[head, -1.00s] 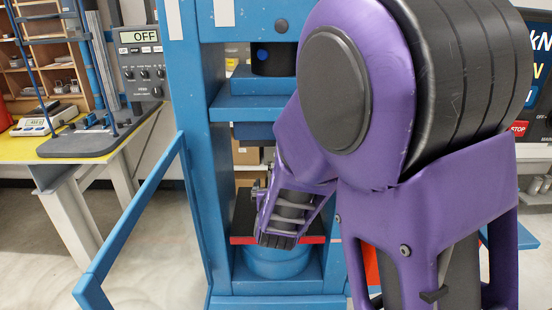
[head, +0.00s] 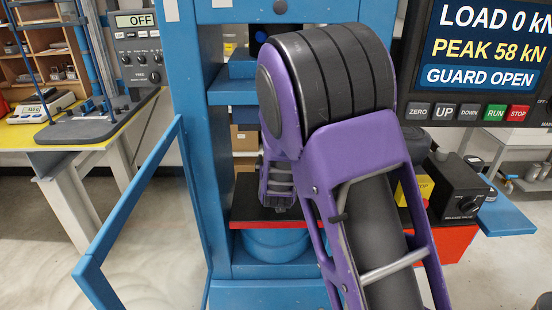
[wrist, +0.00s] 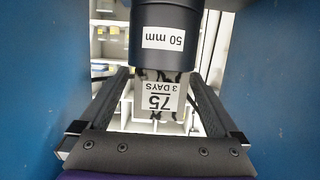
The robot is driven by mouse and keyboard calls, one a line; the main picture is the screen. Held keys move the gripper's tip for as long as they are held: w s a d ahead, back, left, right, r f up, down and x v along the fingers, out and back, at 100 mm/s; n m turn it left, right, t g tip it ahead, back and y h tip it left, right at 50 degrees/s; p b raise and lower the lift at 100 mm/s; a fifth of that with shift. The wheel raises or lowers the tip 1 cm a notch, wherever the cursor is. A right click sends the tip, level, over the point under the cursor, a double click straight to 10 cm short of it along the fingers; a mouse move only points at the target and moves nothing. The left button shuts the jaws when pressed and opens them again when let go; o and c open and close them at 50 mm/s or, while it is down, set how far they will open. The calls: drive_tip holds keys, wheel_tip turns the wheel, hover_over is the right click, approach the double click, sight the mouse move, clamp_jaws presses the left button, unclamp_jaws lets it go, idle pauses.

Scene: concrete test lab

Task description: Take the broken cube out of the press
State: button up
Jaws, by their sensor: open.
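The broken cube (wrist: 160,98) is a light grey block with dark cracks and a label reading "75, 3 DAYS" upside down in the wrist view. My gripper (wrist: 160,77) is open, with one finger on each side of the cube. I cannot tell whether the fingers touch it. A black cylinder marked "50 mm" (wrist: 166,38) adjoins the cube and hides part of it. In the head view, my gripper (head: 279,190) is inside the blue press (head: 203,140), above the red-edged plate. My arm hides the cube there.
Blue press walls (wrist: 275,90) stand close on both sides. The blue guard frame (head: 135,195) is swung out to the left. The display (head: 490,60) reads "PEAK 58 kN" and "GUARD OPEN". A yellow table (head: 50,137) with instruments is at left.

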clamp_jaws()
idle(0.3)
drive_tip(key=shift+r, duration=0.15)
